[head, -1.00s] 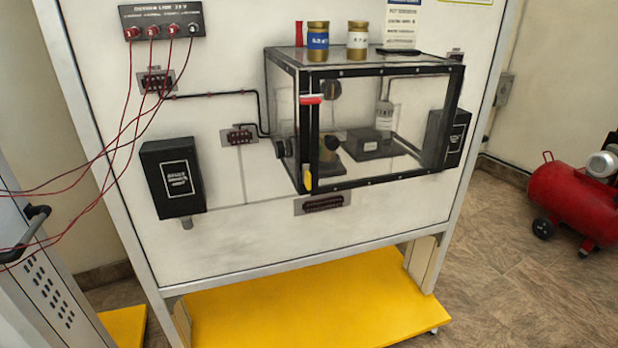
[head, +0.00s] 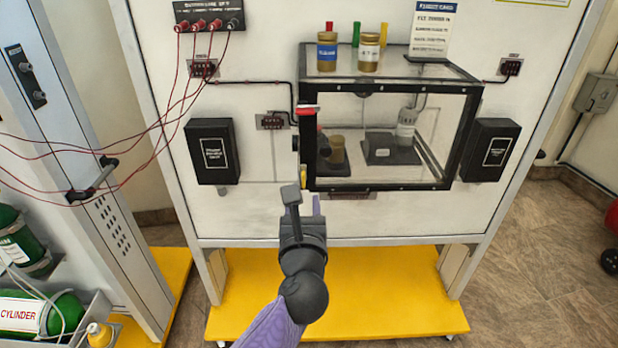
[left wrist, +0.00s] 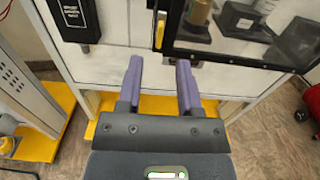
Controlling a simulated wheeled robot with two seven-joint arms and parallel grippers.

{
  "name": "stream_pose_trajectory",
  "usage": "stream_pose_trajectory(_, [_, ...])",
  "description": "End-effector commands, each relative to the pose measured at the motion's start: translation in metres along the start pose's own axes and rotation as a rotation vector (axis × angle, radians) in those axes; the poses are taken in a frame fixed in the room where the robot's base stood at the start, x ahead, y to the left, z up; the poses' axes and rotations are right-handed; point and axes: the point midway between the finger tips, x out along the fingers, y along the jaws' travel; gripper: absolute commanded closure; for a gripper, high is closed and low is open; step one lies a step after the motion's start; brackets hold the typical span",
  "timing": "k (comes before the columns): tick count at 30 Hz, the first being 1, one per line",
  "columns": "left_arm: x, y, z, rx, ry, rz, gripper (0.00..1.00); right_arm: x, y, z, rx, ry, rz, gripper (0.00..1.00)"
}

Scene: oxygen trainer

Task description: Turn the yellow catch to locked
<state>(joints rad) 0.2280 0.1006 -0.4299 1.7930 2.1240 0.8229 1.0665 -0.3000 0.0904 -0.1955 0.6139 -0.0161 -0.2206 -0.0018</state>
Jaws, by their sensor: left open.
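The yellow catch (head: 303,178) is a small upright tab at the lower left corner of the clear, black-framed chamber (head: 400,186). It also shows in the left wrist view (left wrist: 159,34), ahead of and above the fingertips. My left gripper (head: 304,198) is in front of the panel, just below the catch and apart from it. In the left wrist view its two purple fingers (left wrist: 160,68) are spread with nothing between them. A red tab (head: 307,110) sits at the chamber's upper left corner. My right gripper is not in view.
Two jars (head: 327,52) stand on the chamber top. Black boxes flank the chamber, one at left (head: 212,152) and one at right (head: 490,150). Red cables (head: 160,130) hang at the left. A yellow base (head: 380,300) lies below; the panel under the chamber is mostly bare.

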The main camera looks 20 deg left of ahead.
Motion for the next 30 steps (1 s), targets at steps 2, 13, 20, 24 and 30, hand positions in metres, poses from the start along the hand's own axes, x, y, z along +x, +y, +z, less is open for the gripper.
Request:
stream_pose_trajectory(2, [0.021,0.000,0.000,0.003,-0.004,0.001,0.54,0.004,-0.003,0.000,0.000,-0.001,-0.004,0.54])
stream_pose_trajectory(13, [0.068,0.000,-0.001,0.005,0.000,0.000,0.54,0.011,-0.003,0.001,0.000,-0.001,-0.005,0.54])
stream_pose_trajectory(20, [0.068,0.000,-0.001,0.006,0.000,0.000,0.61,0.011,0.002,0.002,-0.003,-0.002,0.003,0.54])
stream_pose_trajectory(24, [0.068,0.000,-0.001,0.006,0.000,0.000,0.90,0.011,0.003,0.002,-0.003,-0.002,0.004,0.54])
stream_pose_trajectory(30, [0.068,0.000,-0.001,0.006,0.000,0.000,1.00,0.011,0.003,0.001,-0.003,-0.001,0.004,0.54])
